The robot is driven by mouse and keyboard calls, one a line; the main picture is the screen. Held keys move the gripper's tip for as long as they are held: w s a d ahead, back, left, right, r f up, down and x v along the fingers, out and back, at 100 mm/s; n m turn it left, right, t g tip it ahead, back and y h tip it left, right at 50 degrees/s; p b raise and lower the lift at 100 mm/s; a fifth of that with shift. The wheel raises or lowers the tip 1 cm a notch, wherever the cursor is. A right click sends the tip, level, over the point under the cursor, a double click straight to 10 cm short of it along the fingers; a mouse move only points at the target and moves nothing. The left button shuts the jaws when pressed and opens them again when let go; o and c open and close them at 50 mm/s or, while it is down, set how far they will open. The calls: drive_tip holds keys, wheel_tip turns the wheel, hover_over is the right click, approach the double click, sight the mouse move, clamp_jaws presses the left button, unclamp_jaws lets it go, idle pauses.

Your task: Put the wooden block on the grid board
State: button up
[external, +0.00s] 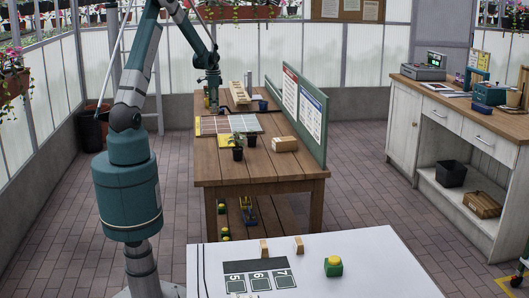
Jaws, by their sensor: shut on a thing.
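The grid board (243,123), pale with grid lines and a reddish left part, lies flat on the wooden table. My gripper (214,108) is low over the far left of the table, just beyond the board. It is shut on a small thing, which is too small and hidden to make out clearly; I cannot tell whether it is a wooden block. A light wooden block (285,144) lies on the table near the green divider. Two small wooden blocks, a left one (264,247) and a right one (299,245), stand on the white front table.
A pale wooden rack (239,93) and a dark pot (262,105) are at the back. The green divider (306,115) lines the right side. The wooden table's near part is clear.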

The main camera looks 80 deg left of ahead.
idle(0.3)
hover_over(215, 129)
drive_tip(key=shift+d+f, duration=0.2)
drive_tip(key=shift+f, duration=1.4)
drive_tip(key=shift+d+f, duration=0.2)
drive_tip(key=shift+f, duration=1.35)
drive_tip(key=shift+f+b, duration=0.3)
drive_tip(key=shift+f, duration=1.55)
drive_tip(key=shift+f, duration=0.1)
drive_tip(key=o, duration=0.3)
drive_tip(key=shift+f, duration=0.1)
drive_tip(key=o, duration=0.5)
drive_tip(key=shift+r, duration=0.2)
